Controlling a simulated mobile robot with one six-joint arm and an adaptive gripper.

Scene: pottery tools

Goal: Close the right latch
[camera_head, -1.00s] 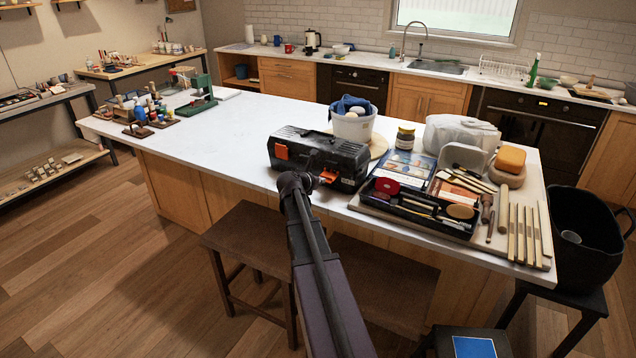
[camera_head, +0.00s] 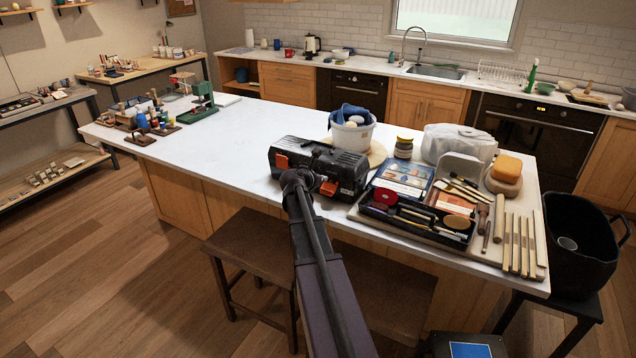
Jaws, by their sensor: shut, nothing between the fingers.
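A black toolbox (camera_head: 345,168) with a closed lid sits near the front edge of the white counter. Its left orange latch (camera_head: 281,161) lies flat against the front face. Its right orange latch (camera_head: 328,188) also shows as an upright patch against the front, just right of my gripper. My gripper (camera_head: 316,173) is at the toolbox's front, immediately beside the right latch, and looks shut and empty. My arm's wrist hides part of the front between the latches. I cannot tell whether the fingers touch the latch.
A white bucket (camera_head: 352,132) with a blue cloth stands behind the toolbox. A tray of pottery tools (camera_head: 418,217) lies close on its right. The counter (camera_head: 225,138) to the left is clear. Two brown stools (camera_head: 250,242) stand below the front edge.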

